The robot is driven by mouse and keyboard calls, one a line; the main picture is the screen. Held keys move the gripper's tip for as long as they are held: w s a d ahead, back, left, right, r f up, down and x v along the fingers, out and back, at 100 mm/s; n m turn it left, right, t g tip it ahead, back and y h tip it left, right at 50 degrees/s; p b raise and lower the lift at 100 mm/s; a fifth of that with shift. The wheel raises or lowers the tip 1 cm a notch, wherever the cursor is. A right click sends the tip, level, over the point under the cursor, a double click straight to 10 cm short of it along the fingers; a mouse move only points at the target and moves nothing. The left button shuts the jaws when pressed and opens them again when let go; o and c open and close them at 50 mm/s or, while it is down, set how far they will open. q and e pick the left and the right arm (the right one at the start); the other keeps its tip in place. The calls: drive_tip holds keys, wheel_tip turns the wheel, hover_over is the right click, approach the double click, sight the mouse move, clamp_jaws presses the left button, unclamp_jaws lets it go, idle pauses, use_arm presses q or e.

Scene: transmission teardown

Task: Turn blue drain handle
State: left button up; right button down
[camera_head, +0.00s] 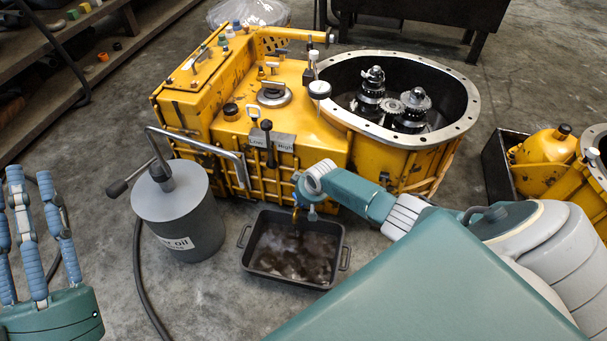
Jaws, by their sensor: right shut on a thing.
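The yellow transmission housing (330,148) stands on the floor in the middle. My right gripper (303,190) is at the low front of the housing, shut at the drain; its fingers hide most of the blue drain handle, so its angle cannot be told. Dark liquid (298,225) runs down from just below the gripper. A black drain pan (262,272) on the floor beneath holds brown, frothy liquid. My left gripper (38,240) is at the lower left, blue fingers spread upward, open and empty, away from the housing.
A grey oil can (178,215) with a pump handle stands left of the pan, with a dark hose (140,275) beside it. A shelf (60,50) is at the upper left. A black crate with yellow parts (545,160) is at the right. Concrete floor is clear at the front.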

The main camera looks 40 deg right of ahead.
drive_tip(key=shift+a+r+m+h+p, duration=0.1)
drive_tip(key=shift+a+m+h+p, duration=0.25)
drive_tip(key=shift+m+p, duration=0.4)
drive_tip(key=m, duration=0.2)
drive_tip(key=a+m+g+h+p, duration=0.1)
drive_tip(key=m, duration=0.1)
drive_tip(key=shift+w, duration=0.1)
drive_tip(key=shift+m+h, duration=0.35)
drive_tip(key=shift+m, duration=0.3)
use_arm(q)
drive_tip(key=w+f+g+y, duration=0.1)
drive_tip(key=f+g, duration=0.2)
drive_tip(key=f, duration=0.4)
drive_tip(key=w+f+g+y, duration=0.1)
drive_tip(key=w+f+g, duration=0.1)
drive_tip(key=f+g, duration=0.2)
drive_tip(key=shift+w+a+f, duration=0.25)
drive_tip(key=shift+a+f, duration=0.15)
drive_tip(key=shift+f, duration=1.2)
use_arm(e)
drive_tip(key=shift+a+m, duration=0.1)
drive_tip(key=shift+m, duration=0.4)
drive_tip(key=shift+w, duration=0.1)
drive_tip(key=c, duration=1.6)
unclamp_jaws()
